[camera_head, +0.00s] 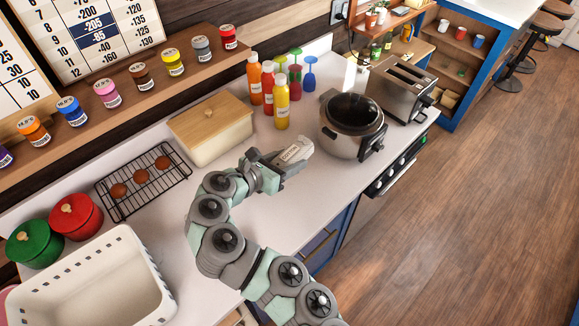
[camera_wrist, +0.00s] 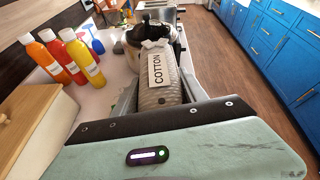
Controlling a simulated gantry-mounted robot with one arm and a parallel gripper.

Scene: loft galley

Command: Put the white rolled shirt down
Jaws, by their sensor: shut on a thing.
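The white rolled shirt (camera_head: 302,147) is a small pale roll with a label. In the wrist view the rolled shirt (camera_wrist: 150,97) looks beige-grey and quilted, and its white label reads COTTON. My gripper (camera_head: 288,160) is shut on the roll, with a finger on each side of it. The gripper and roll are over the white counter (camera_head: 262,215), in front of the bottles and left of the cooker. I cannot tell how high above the counter the roll is. The fingers hide part of it.
A steel cooker (camera_head: 352,122) and a toaster (camera_head: 402,88) stand to the right. Sauce bottles (camera_head: 282,106) and a wooden-lidded box (camera_head: 212,128) stand behind. A wire rack (camera_head: 143,180) and a white basket (camera_head: 95,290) are left. Bare counter lies around my gripper.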

